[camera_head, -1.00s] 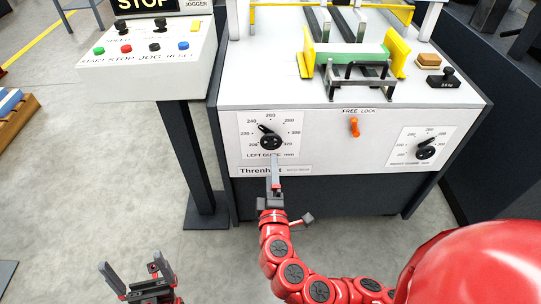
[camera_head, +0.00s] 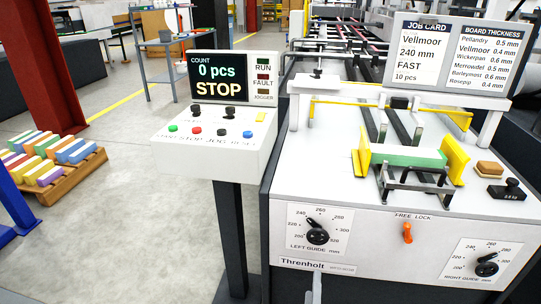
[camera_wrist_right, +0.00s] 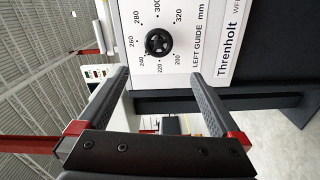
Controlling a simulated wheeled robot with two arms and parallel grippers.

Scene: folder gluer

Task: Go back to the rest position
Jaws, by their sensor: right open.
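My right gripper (camera_head: 314,289) shows only as a grey fingertip at the bottom edge of the head view, below the LEFT GUIDE dial. In the right wrist view the same gripper (camera_wrist_right: 160,78) is open and empty. Its fingers point at the panel, apart from the black left guide knob (camera_head: 317,237). That knob also shows in the wrist view (camera_wrist_right: 158,42); its pointer is near 240 in the head view. The right guide knob (camera_head: 487,269) is at the right of the panel. My left gripper is out of view.
The control box (camera_head: 214,150) on a dark post stands left of the machine; its screen (camera_head: 217,78) reads STOP, 0 pcs. An orange lever (camera_head: 407,232) sticks out of the front panel. A pallet (camera_head: 75,178) of coloured stacks lies far left. Floor between is clear.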

